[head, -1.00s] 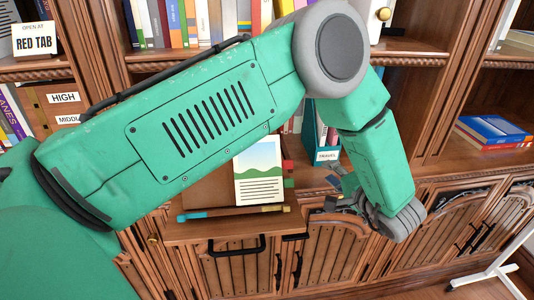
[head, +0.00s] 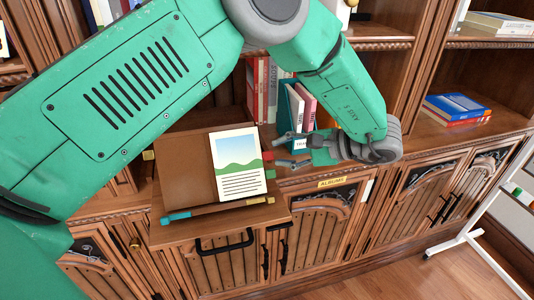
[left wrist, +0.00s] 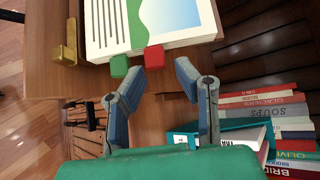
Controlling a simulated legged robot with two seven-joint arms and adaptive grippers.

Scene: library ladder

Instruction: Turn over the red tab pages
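An open album lies on a pull-out wooden shelf, with a brown left cover (head: 180,168) and a white page (head: 238,165) showing a landscape picture and text lines. A red tab (head: 268,156) and a green tab (head: 270,174) stick out at the page's right edge. Both also show in the left wrist view, the red tab (left wrist: 154,57) beside the green tab (left wrist: 119,66). My left gripper (head: 287,151) is just right of the tabs. Its fingers (left wrist: 152,88) are apart with nothing between them, short of the tabs. My right gripper is not in view.
A teal holder (head: 291,105) with books stands behind my left gripper. A brown bar with a teal end (head: 178,216) lies along the shelf front. Blue and red books (head: 455,107) lie at right. A white stand (head: 470,232) is on the floor.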

